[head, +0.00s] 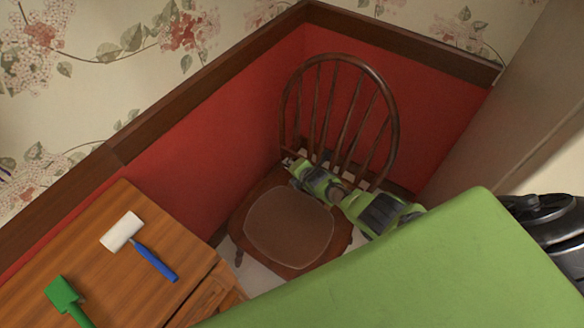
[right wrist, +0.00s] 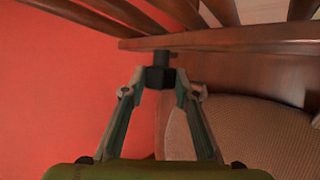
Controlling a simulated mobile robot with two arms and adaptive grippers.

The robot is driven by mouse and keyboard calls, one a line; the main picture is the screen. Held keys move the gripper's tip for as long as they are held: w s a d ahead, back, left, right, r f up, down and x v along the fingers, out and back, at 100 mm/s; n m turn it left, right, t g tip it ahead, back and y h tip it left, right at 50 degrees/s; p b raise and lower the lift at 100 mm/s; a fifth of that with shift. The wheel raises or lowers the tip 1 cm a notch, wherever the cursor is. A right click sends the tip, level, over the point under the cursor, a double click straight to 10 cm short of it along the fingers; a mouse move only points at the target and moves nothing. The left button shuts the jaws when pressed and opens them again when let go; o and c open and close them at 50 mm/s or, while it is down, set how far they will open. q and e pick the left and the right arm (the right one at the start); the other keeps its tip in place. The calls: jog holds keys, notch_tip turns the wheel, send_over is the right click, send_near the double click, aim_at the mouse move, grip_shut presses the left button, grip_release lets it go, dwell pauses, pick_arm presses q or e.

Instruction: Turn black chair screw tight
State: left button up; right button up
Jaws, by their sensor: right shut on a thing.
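The brown wooden chair (head: 338,64) stands in the red-walled corner, with a rounded spindle back and a padded seat (head: 290,228). The black chair screw (right wrist: 160,78) shows in the right wrist view, just below the edge of the chair's wood (right wrist: 230,42), with its narrow shaft toward the wood. My right gripper (right wrist: 159,84) has its two fingers closed on the screw head from both sides. In the head view my right gripper (head: 289,163) reaches across the seat to its back left part, and the screw is too small to make out there. My left gripper is not in view.
A wooden table (head: 95,240) stands at the lower left. On it lie a tool with a white head and blue handle (head: 153,260) and a green tool (head: 64,295). Red walls (head: 190,165) close in behind and left of the chair.

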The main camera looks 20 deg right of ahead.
jog(key=shift+f, duration=0.1)
jog(key=o, duration=1.1)
jog(key=shift+s, duration=0.1)
jog(key=v, duration=1.2)
